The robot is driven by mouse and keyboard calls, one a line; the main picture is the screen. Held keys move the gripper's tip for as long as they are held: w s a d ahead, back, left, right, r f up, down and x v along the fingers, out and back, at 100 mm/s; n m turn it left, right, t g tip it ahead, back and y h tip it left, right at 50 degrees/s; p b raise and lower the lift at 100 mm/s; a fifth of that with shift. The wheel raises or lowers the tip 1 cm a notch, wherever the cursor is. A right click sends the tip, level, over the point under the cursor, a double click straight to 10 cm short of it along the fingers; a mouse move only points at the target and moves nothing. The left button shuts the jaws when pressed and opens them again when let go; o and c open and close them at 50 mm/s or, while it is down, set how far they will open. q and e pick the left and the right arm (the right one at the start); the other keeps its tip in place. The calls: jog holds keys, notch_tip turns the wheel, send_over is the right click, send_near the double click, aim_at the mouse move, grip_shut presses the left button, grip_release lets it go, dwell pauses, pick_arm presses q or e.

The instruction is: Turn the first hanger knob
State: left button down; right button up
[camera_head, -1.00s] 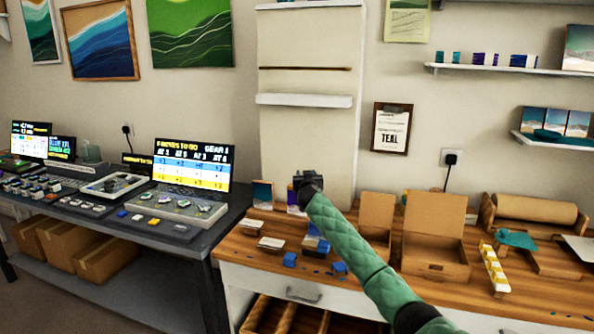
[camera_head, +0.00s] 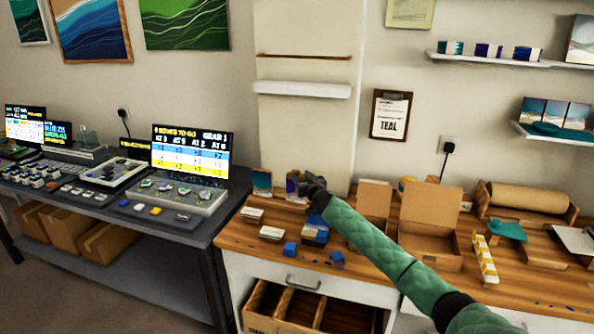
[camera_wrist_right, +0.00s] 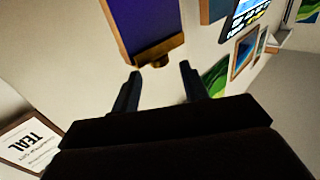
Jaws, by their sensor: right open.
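My right gripper (camera_head: 305,186) reaches over the back of the wooden counter, in front of a small purple panel mostly hidden behind it. In the right wrist view my right gripper (camera_wrist_right: 160,70) is open, with two dark fingers apart. A small brass-brown knob (camera_wrist_right: 160,60) on a wooden bar (camera_wrist_right: 158,48) shows just beyond and between the fingertips, at the edge of the purple panel (camera_wrist_right: 145,22). The fingers appear apart from the knob; the exact depth is hard to tell. My left gripper is not in view.
A small landscape panel (camera_head: 262,183) stands left of my gripper. Blue blocks (camera_head: 290,249) and open cardboard boxes (camera_head: 430,232) stand on the counter (camera_head: 360,283). A white wall ledge (camera_head: 302,89) is above. A TEAL clipboard (camera_head: 390,114) hangs to the right.

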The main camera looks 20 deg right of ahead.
aim_at(298, 173)
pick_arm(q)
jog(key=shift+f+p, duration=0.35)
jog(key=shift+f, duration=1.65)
pick_arm(e)
jog(key=shift+w+a, duration=0.2)
jog(key=shift+w, duration=2.3)
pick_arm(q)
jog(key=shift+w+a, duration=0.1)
pick_arm(e)
jog(key=c, duration=0.9)
